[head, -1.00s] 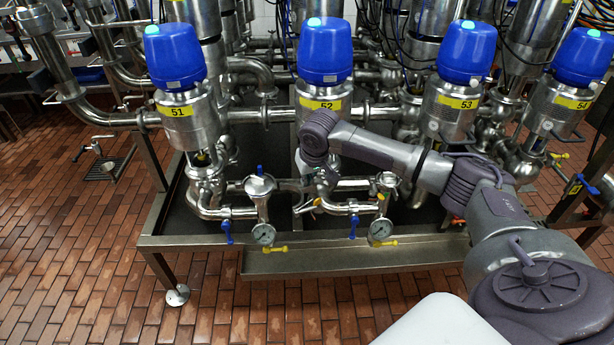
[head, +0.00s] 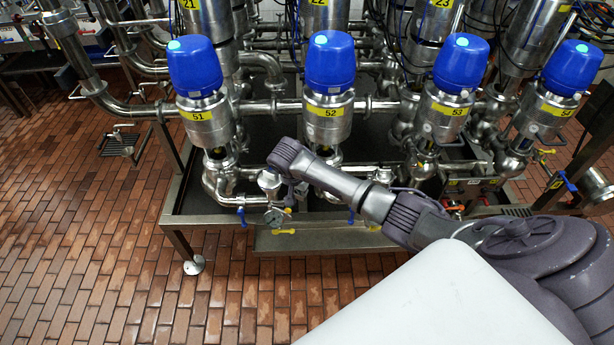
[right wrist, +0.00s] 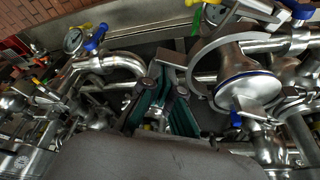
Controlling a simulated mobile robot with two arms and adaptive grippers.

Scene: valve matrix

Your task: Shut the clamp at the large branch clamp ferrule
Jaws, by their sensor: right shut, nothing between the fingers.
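The large branch clamp ferrule (right wrist: 248,92) is a round silver cap with a thin dark-blue line at its rim, right of centre in the right wrist view. A curved metal clamp band (right wrist: 199,65) arcs beside it, with a visible gap between them, so the clamp looks open. In the head view the ferrule (head: 268,180) is small, below valve 51. My right gripper (right wrist: 165,92), with dark green fingers, is shut and empty, left of the band; contact with it cannot be told. The same gripper (head: 291,194) is small and partly hidden in the head view. My left gripper is not in view.
Blue-capped valves (head: 195,67) stand in a row above the pipes. A gauge (right wrist: 74,40) and a blue handle (right wrist: 96,38) are left of the gripper in the wrist view. A steel frame edge (head: 220,218) runs below. Brick floor (head: 110,260) is open in front.

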